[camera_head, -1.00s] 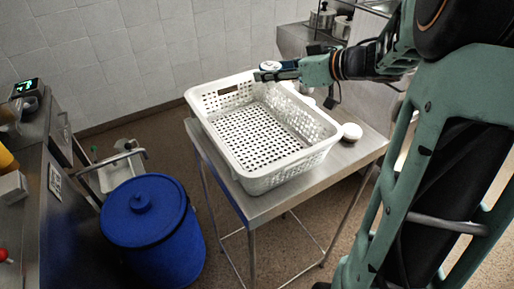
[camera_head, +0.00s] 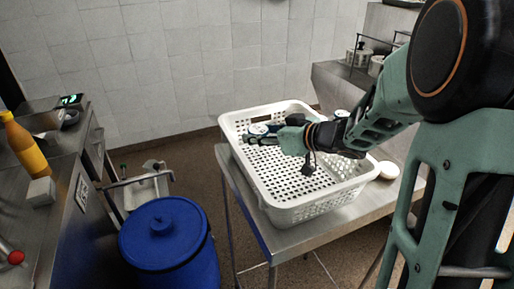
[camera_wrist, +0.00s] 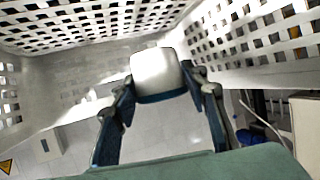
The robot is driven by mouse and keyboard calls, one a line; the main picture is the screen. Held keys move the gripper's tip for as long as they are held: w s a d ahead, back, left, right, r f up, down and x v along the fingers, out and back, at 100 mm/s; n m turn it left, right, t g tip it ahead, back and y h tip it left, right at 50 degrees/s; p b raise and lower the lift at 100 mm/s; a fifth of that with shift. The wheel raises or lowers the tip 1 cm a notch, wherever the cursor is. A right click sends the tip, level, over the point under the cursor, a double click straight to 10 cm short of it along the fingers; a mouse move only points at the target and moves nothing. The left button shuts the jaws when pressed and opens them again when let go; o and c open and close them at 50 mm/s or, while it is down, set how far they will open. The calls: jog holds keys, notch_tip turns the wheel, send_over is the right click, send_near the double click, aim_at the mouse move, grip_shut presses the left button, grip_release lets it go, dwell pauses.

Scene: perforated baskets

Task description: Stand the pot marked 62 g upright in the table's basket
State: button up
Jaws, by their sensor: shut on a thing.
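A small white pot (camera_wrist: 157,73) is between my gripper's fingers (camera_wrist: 158,88) in the wrist view. It also shows as a pale round top (camera_head: 258,129) in the head view. My gripper (camera_head: 257,138) is shut on it, inside the basket's outline near the back left corner. The white perforated basket (camera_head: 318,210) stands on the steel table (camera_head: 285,243). I cannot tell whether the pot touches the basket floor. No weight marking is legible on it.
A white round pot (camera_head: 388,170) stands on the table right of the basket. Another white-topped one (camera_head: 342,113) is behind the basket, partly hidden by my arm. A blue lidded bin (camera_head: 165,240) stands at the left. The visible basket floor looks empty.

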aim_at(264, 146)
jog(key=shift+a+f+b, duration=0.2)
jog(key=shift+f+b, duration=0.05)
jog(key=shift+f, duration=0.75)
jog(key=shift+a+f+b, duration=0.15)
jog(key=shift+f+b, duration=0.1)
jog(key=shift+f, duration=0.7)
jog(key=shift+f, duration=0.15)
jog(key=o, duration=1.2)
jog(key=shift+c, duration=0.2)
jog(key=shift+r, duration=0.25)
jog(key=p+v, duration=0.1)
jog(key=v, duration=0.6)
jog(key=shift+s+d, duration=0.15)
jog(key=shift+d, duration=0.05)
